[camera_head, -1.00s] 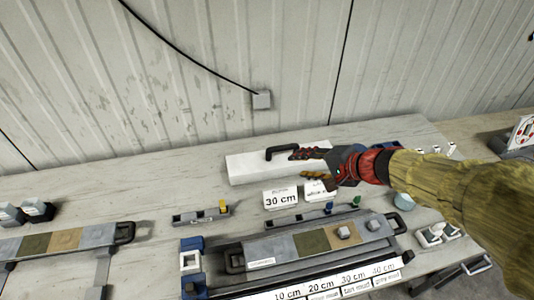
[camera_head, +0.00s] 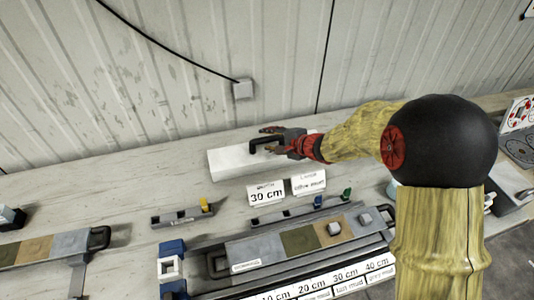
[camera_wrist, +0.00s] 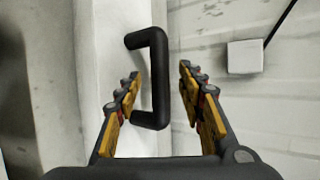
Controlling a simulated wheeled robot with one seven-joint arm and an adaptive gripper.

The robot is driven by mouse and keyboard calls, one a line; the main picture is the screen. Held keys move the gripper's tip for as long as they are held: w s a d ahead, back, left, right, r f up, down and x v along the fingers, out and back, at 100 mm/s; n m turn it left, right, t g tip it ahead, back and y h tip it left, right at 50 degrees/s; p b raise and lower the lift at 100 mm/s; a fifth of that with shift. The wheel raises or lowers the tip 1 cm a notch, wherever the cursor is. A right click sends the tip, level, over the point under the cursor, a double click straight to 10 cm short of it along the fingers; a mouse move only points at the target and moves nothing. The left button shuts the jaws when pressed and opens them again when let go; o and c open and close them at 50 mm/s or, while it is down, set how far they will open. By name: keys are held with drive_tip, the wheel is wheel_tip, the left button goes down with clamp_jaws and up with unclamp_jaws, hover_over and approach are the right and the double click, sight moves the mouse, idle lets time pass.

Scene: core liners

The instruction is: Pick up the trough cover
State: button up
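The trough cover (camera_head: 228,161) is a long white block with a black handle on top, lying at the back of the table near the wall. The black handle (camera_wrist: 157,80) shows in the wrist view between the two fingers. My gripper (camera_head: 268,138) is at the handle, reaching in from the right. In the wrist view my gripper (camera_wrist: 158,85) is open, with one finger on each side of the handle and gaps visible. Part of the cover's right end is hidden behind my gripper and arm.
Two label cards, one reading 30 cm (camera_head: 266,194), stand in front of the cover. A grey level-like bar (camera_head: 182,216) lies to the left. The core trough (camera_head: 290,246) with coloured sections lies nearer. The corrugated wall (camera_head: 180,80) rises close behind.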

drive_tip(key=shift+w+a+f, duration=0.35)
drive_tip(key=shift+w+a, duration=0.05)
drive_tip(key=shift+w, duration=0.05)
drive_tip(key=shift+c, duration=0.2)
clamp_jaws()
idle(0.6)
